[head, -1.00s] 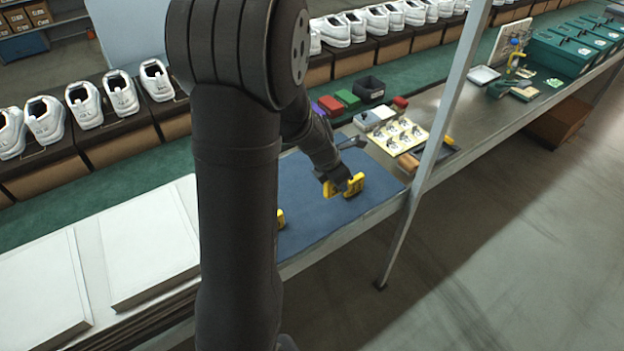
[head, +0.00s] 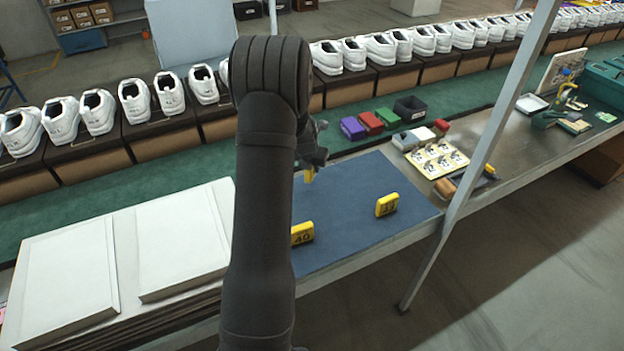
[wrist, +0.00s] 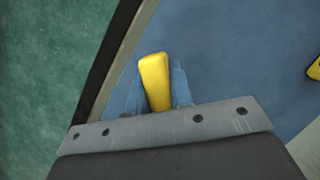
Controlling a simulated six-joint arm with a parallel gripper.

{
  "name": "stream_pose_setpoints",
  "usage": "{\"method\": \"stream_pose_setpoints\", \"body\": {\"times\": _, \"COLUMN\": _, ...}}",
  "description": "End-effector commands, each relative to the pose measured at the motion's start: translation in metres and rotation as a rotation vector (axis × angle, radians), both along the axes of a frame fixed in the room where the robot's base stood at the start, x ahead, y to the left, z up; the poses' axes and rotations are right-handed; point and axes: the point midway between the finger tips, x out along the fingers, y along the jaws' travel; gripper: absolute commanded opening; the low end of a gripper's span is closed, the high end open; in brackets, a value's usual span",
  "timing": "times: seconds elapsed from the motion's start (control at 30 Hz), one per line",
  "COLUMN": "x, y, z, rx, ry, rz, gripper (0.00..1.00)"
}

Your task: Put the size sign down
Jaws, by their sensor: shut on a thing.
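A yellow size sign (wrist: 155,82) is between the two fingers of my gripper (wrist: 158,92) in the wrist view, seen from its top edge. In the head view my gripper (head: 311,165) is at the far left part of the blue mat (head: 350,235), and the held sign (head: 309,174) shows just below it, partly hidden by my arm. I cannot tell whether it touches the mat. Two other yellow signs stand upright on the mat: one with 40 (head: 302,234) near the front left edge, and one (head: 387,204) at the right.
White panels (head: 180,240) lie to the left of the mat. Purple, red and green boxes (head: 371,123), a dark bin (head: 410,108) and a tray of signs (head: 437,160) are behind and right. White shoes line the back. The mat's middle is clear.

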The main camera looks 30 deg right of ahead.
Motion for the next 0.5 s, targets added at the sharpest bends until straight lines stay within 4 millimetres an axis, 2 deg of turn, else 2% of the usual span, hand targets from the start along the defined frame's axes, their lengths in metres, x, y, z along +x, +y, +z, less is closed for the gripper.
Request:
{"method": "stream_pose_setpoints", "body": {"times": 0.3, "x": -0.001, "y": 0.0, "z": -0.041, "rx": 0.001, "ry": 0.002, "rz": -0.001, "gripper": 0.0}}
{"method": "stream_pose_setpoints", "body": {"times": 0.5, "x": 0.0, "y": -0.001, "z": -0.046, "rx": -0.001, "ry": -0.002, "rz": -0.002, "gripper": 0.0}}
